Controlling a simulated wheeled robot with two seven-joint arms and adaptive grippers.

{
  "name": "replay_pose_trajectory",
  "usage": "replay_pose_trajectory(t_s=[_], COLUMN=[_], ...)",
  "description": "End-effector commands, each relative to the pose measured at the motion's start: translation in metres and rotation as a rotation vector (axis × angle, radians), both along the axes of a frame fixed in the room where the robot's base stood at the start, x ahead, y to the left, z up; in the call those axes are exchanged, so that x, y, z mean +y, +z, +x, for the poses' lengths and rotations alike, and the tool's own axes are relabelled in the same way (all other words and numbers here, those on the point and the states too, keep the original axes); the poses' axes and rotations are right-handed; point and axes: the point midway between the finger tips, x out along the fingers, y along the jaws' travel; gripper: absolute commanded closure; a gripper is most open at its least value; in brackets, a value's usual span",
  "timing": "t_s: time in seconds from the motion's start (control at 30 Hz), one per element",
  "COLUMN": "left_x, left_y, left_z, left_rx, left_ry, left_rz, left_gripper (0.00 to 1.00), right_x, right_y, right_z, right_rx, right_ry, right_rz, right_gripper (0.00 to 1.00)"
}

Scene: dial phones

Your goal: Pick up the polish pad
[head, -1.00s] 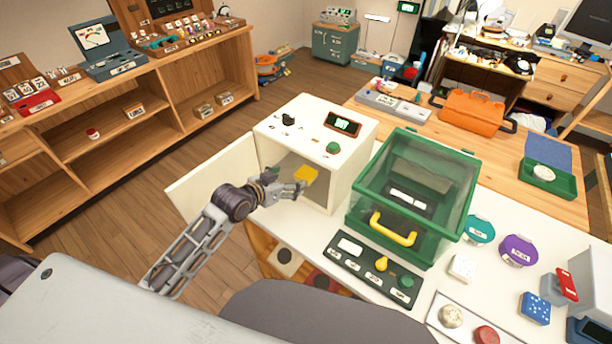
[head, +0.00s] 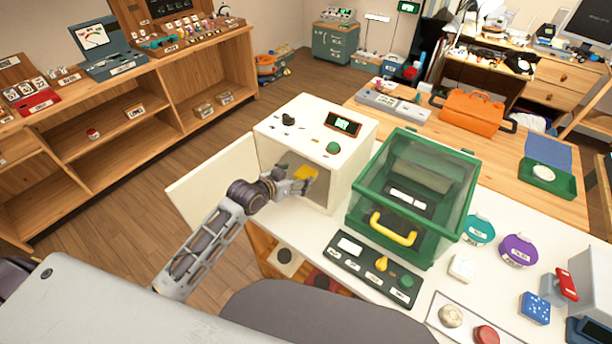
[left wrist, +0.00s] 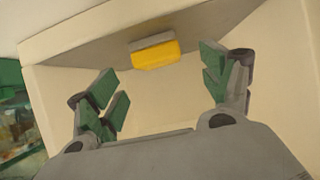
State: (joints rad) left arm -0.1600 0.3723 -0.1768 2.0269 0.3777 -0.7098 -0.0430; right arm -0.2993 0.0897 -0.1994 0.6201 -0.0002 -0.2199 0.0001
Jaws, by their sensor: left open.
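A yellow pad with a grey layer, which looks like the polish pad (head: 307,172), is inside the open-fronted white box (head: 345,176) marked DRY. In the left wrist view the pad (left wrist: 155,53) shows ahead, roughly centred between the fingers and beyond their tips. My left gripper (head: 296,183) is at the box's opening, just in front of the pad, and partly covers it in the head view. In the left wrist view its green-tipped fingers (left wrist: 161,78) are spread wide with nothing between them. My right gripper does not show.
The box's door (head: 213,186) stands swung open to the left. A green clear-sided case (head: 416,190) with a yellow handle stands close to the right of the box. A black button panel (head: 374,268) lies in front of the case. Teal and purple round containers (head: 518,250) are farther right.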

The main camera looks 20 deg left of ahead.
Motion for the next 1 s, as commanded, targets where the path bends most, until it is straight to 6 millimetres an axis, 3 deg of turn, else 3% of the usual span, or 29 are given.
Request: replay_pose_trajectory(t_s=[0.5, 1.0], left_x=[-0.014, -0.018], left_y=[-0.013, -0.02], left_z=[0.033, 0.044], left_rx=[0.001, 0.0], left_ry=[0.001, 0.0], left_rz=[-0.002, 0.0], left_gripper=[0.2, 0.2], right_x=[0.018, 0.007], right_y=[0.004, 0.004], right_z=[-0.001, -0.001], right_rx=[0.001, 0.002], right_ry=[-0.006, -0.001], right_rz=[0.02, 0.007], right_gripper=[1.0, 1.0])
